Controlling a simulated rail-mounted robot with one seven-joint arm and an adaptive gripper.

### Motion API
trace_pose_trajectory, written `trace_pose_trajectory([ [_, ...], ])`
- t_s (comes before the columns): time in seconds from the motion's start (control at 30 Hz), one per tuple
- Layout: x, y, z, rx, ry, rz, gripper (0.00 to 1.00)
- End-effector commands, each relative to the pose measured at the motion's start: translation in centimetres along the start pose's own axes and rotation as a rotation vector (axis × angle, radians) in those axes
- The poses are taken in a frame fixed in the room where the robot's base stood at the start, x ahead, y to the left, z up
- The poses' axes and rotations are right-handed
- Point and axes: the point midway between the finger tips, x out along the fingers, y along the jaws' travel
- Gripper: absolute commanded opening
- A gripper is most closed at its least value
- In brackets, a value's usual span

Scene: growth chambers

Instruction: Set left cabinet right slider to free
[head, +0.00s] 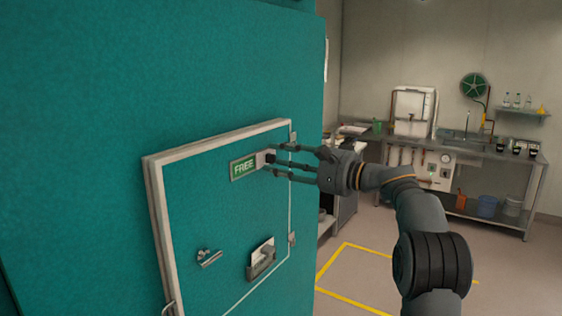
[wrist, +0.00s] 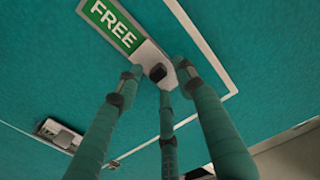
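The slider (head: 269,155) is a light plate with a dark knob (wrist: 157,72), on the white-framed panel of the teal cabinet (head: 240,70). A green sign reading FREE (head: 243,167) shows to the left of the knob; it also shows in the wrist view (wrist: 113,22). My three-fingered gripper (head: 272,160) reaches in from the right. Its fingertips are spread around the knob, one on each side and one below it in the wrist view. They look apart from each other; whether any touches the knob I cannot tell.
A small latch handle (head: 208,258) and a holder with a card (head: 262,258) sit lower on the panel. A steel bench with a sink (head: 460,145) stands at the back right. The floor with yellow lines (head: 345,285) looks open near the cabinet.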

Motion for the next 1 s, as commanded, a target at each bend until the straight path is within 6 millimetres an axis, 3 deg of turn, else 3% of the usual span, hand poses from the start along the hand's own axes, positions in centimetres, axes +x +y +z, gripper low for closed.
trace_pose_trajectory([
  [0.23, -1.1, -0.1, -0.1, 0.002, 0.001, -0.001, 0.38],
  [0.7, -10.1, -0.1, 0.0, 0.000, 0.003, -0.001, 0.38],
  [1.0, -12.1, 0.0, 0.1, 0.000, 0.000, 0.000, 0.38],
])
